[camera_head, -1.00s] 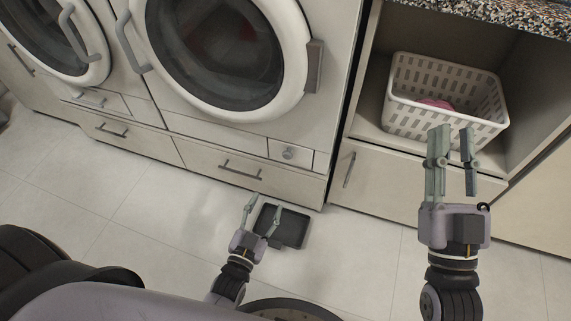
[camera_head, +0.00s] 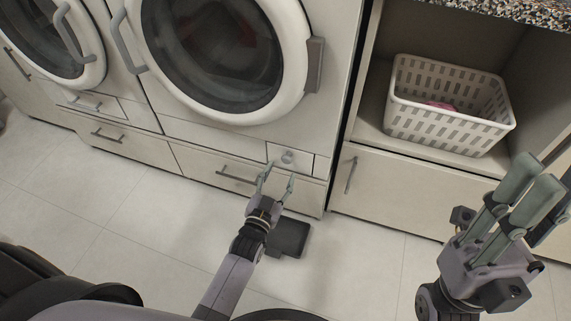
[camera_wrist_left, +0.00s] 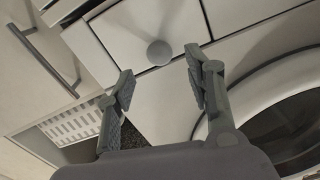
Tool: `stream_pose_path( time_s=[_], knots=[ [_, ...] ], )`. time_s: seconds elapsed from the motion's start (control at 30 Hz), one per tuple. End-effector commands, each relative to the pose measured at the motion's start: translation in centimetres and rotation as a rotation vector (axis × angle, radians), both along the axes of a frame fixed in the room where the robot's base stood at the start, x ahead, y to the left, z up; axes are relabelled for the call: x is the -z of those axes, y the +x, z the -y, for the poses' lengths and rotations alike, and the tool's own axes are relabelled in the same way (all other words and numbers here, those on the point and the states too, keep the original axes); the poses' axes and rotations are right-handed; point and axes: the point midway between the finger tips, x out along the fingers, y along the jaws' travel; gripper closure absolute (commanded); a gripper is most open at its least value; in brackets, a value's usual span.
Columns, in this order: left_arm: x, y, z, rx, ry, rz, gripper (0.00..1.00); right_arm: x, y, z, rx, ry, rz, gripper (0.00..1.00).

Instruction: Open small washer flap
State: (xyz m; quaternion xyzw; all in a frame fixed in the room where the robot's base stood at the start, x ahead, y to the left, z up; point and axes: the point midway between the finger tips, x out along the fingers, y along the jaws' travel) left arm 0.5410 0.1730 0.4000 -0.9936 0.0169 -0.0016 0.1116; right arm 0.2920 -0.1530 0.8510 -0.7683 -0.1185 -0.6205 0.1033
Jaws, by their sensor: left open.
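The small washer flap (camera_head: 275,151) is a pale panel with a round grey knob (camera_head: 288,157), low on the right washer, and it is closed. In the left wrist view the knob (camera_wrist_left: 160,53) shows on the flap (camera_wrist_left: 125,40), in front of and between the fingers. My left gripper (camera_head: 277,180) is open and empty, just below and in front of the knob, and appears apart from it. My right gripper (camera_head: 533,172) is raised at the right, empty, with its two fingers apart.
The round washer door (camera_head: 290,95) is above the flap. A drawer with a bar handle (camera_head: 237,175) is below it. A dark flat tray (camera_head: 290,238) lies on the floor near my left arm. A white basket (camera_head: 440,125) with something pink inside stands in the right cabinet.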

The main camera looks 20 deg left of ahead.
Motion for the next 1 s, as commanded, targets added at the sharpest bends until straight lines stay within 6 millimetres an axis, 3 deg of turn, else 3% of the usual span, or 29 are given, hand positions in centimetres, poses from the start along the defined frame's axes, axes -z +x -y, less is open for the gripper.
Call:
stream_pose_path(
  time_s=[0.1, 0.33, 0.7, 1.0],
  knots=[
    [0.2, 2.5, 0.1, 0.0, 0.0, 0.003, 0.52, 1.1, -0.1, 0.0, -0.001, 0.002, 0.006, 0.75],
    [0.1, 5.2, 0.2, -0.001, 0.0, 0.002, 0.52, 1.9, -0.1, 0.0, 0.0, 0.002, 0.007, 0.75],
    [0.0, 5.7, 0.2, 0.0, 0.0, 0.0, 0.52, 2.0, -0.1, 0.0, -0.001, 0.002, 0.005, 0.75],
    [0.0, 5.7, 0.2, 0.0, 0.0, 0.0, 0.71, 2.0, -0.1, 0.0, -0.001, 0.002, 0.005, 0.75]
  ],
)
